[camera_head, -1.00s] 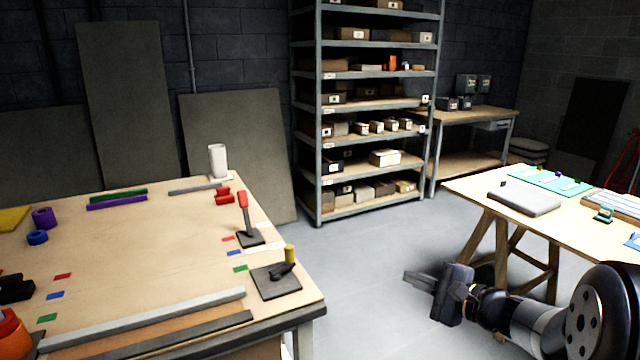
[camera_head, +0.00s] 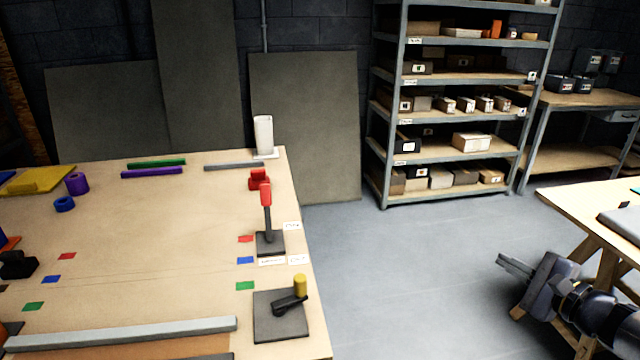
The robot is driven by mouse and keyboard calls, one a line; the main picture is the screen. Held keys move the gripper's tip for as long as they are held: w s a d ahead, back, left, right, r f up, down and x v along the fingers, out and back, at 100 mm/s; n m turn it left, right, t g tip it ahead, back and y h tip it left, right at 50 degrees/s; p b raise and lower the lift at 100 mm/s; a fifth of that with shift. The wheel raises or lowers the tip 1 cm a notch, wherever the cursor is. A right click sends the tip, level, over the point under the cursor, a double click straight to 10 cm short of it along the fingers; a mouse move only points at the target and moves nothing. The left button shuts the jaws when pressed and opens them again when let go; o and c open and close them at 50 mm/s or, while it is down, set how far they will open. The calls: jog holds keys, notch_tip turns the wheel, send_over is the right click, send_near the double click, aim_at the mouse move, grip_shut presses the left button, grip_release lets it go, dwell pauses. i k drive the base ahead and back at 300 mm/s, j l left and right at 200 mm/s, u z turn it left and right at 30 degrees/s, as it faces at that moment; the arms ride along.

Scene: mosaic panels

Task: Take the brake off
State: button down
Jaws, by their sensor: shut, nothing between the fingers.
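A lever with a red grip (camera_head: 266,205) stands nearly upright on a dark square base near the right edge of the left wooden table (camera_head: 150,230). Small white labels (camera_head: 272,261) lie beside its base; I cannot read them. Red, blue and green patches (camera_head: 245,260) are to its left. A crank with a yellow knob (camera_head: 300,286) sits on a dark plate in front of it. My gripper (camera_head: 512,266) is at the lower right, over the floor, shut and empty. It is well right of the lever, touching nothing.
A red block (camera_head: 258,180) lies just behind the lever, and a white cup-like cylinder (camera_head: 263,136) stands at the table's back corner. A long grey bar (camera_head: 135,335) lies along the front. A second table (camera_head: 585,205) is at right. Clear floor (camera_head: 400,270) lies between.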

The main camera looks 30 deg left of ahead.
aim_at(265, 189)
jog(key=i+u, duration=0.25)
jog(key=u, duration=0.15)
jog(key=i+l+u, duration=0.1)
jog(key=u, duration=0.25)
jog(key=i+l+u, duration=0.2)
jog(key=u, duration=0.2)
jog(key=i+l+u, duration=0.6)
jog(key=u, duration=0.2)
